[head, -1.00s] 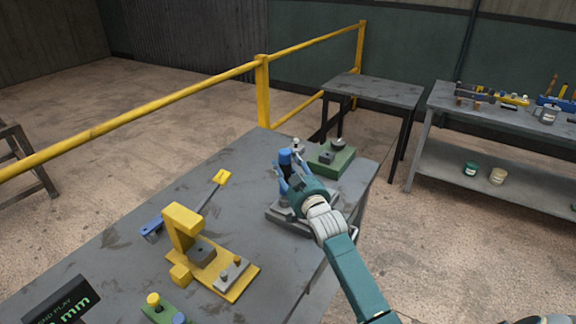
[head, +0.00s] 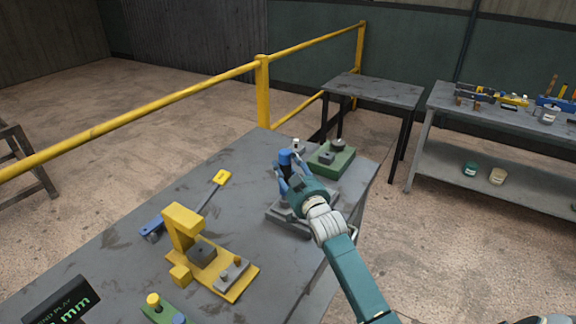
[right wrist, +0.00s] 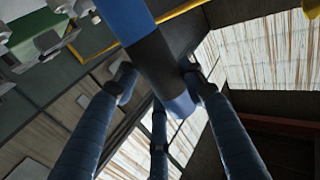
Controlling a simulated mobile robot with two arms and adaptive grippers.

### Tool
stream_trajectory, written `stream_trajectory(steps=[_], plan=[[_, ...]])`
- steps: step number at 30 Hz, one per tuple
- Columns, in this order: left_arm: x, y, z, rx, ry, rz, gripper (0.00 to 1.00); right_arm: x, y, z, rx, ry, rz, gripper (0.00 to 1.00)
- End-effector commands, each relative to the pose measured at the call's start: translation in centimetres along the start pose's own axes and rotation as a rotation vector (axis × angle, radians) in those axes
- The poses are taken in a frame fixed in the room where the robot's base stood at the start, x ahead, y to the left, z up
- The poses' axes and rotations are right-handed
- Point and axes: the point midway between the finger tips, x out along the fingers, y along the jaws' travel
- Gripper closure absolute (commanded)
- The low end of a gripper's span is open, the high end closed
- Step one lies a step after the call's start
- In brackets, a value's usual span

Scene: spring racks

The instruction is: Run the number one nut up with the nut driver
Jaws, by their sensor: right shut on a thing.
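My right gripper (head: 287,177) is shut on the nut driver (head: 285,156), a blue tool with a black band, held roughly upright over the grey fixture at the far right of the bench. The nut driver (right wrist: 150,50) also fills the top middle of the right wrist view, with the fingers (right wrist: 160,90) around it. The grey fixture (head: 277,214) is partly covered by my gripper and arm. The number one nut and the driver's lower end are hidden behind the gripper. My left gripper is not in view.
A green block fixture (head: 336,163) stands just behind the grey one. A yellow fixture (head: 232,289), a yellow-and-blue tool (head: 221,178) and a dark display (head: 62,303) are on the bench. A yellow rail (head: 150,105) runs behind. The bench's middle is mostly clear.

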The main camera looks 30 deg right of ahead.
Motion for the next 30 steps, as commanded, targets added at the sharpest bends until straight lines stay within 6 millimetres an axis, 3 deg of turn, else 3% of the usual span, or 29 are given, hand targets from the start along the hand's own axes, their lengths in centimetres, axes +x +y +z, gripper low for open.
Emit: stream_trajectory(steps=[2, 30], plan=[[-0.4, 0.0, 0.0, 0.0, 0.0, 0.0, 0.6, -0.1, -0.1, 0.3, 0.002, -0.015, -0.001, 1.0], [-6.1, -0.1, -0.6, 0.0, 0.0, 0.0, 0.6, 0.1, 0.0, -6.8, 0.001, 0.003, 0.0, 1.0]])
